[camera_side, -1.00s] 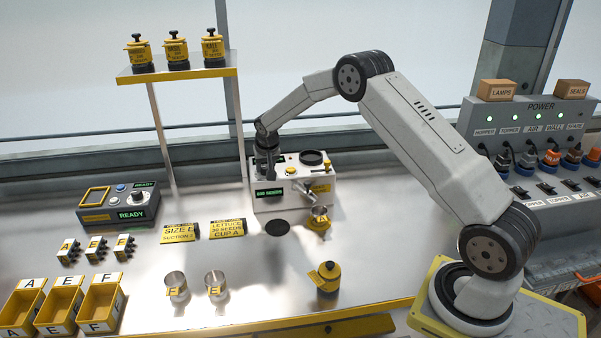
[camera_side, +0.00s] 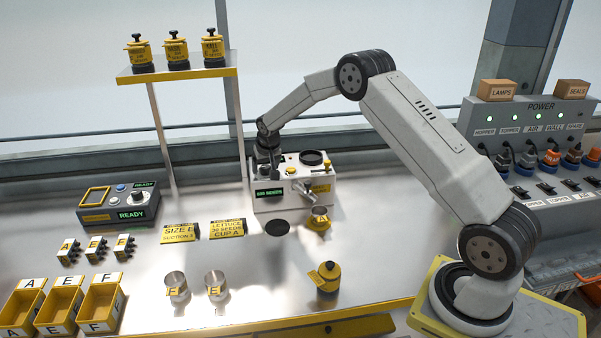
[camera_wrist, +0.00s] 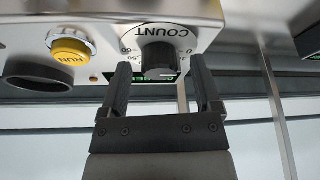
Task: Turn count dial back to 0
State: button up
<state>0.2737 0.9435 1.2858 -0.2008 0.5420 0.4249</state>
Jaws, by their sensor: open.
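The count dial (camera_wrist: 160,62) is a dark knob on the white counter box, seen in the wrist view under the upside-down word COUNT with numbers around it. My gripper (camera_wrist: 157,85) is open, with one finger on each side of the dial; contact with it cannot be told. The pointer's exact setting is too small to read. In the side view the counter box (camera_side: 300,206) stands at the back of the bench, and my gripper (camera_side: 268,172) is over its left end, hiding the dial. A green display (camera_side: 269,192) on its front is lit.
A yellow RUN button (camera_wrist: 70,48) and a dark round opening (camera_wrist: 38,78) are beside the dial. A READY console (camera_side: 118,203) is farther left. The bench between them holds flat label cards (camera_side: 180,233).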

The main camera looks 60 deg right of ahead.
jog(key=shift+r, duration=0.1)
jog(key=v, duration=0.7)
jog(key=shift+r, duration=0.3)
jog(key=shift+s+a, duration=0.1)
jog(key=s+a+n, duration=0.2)
jog(key=s+a, duration=0.3)
jog(key=s, duration=0.4)
jog(key=s+a+n+g+y, duration=0.1)
jog(key=s+a+n, duration=0.1)
jog(key=s+a, duration=0.4)
jog(key=s+a+f+n+y, duration=0.1)
jog(key=s+a, duration=0.5)
jog(key=s, duration=0.8)
jog(key=shift+n, duration=0.6)
